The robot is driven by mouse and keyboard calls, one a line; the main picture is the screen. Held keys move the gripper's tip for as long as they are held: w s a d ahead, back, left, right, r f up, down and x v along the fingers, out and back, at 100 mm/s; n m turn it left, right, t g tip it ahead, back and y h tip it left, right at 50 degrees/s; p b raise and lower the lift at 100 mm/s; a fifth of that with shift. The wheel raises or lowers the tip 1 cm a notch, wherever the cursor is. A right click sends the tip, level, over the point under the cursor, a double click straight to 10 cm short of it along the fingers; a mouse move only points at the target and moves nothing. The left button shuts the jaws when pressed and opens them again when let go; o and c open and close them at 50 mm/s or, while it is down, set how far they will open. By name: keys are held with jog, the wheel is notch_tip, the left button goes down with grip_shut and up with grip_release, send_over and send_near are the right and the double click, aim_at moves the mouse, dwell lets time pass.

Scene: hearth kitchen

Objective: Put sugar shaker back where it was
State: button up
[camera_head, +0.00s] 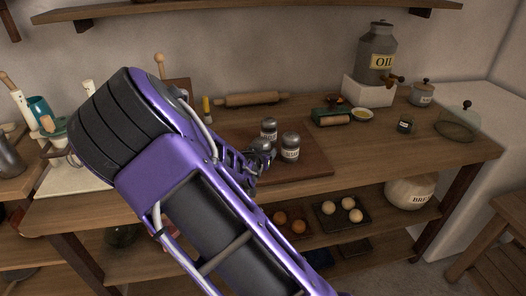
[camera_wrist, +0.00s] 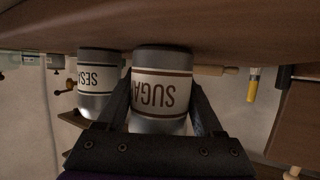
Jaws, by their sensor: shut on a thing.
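The sugar shaker (camera_wrist: 160,92) is between the two fingers of my gripper (camera_wrist: 158,112) in the wrist view, which shows the scene upside down. Its white label reads SUGA, with the rest cut off. It is upright, its base at or just above the wooden board; I cannot tell if they touch. In the head view my gripper (camera_head: 258,160) is at the left part of the board (camera_head: 305,172), and the arm hides most of the held shaker. A shaker labelled SES (camera_wrist: 98,88) stands beside the sugar shaker.
In the head view two labelled shakers stand on the board, one behind (camera_head: 269,130) and one right (camera_head: 290,148). A rolling pin (camera_head: 250,99) lies behind them. An oil dispenser (camera_head: 377,55) and a glass cloche (camera_head: 458,122) stand farther right. The board's front right is clear.

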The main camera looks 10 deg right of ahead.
jog(key=o, duration=1.2)
jog(key=shift+f, duration=0.1)
jog(key=shift+r, duration=0.25)
jog(key=p+v, duration=0.2)
jog(key=v, duration=0.8)
jog(key=shift+s+a+r+p, duration=0.15)
jog(key=shift+s+a+p, duration=0.05)
jog(key=shift+p, duration=0.15)
jog(key=shift+s+a+r, duration=0.15)
jog(key=shift+s+a, duration=0.05)
jog(key=shift+s, duration=0.4)
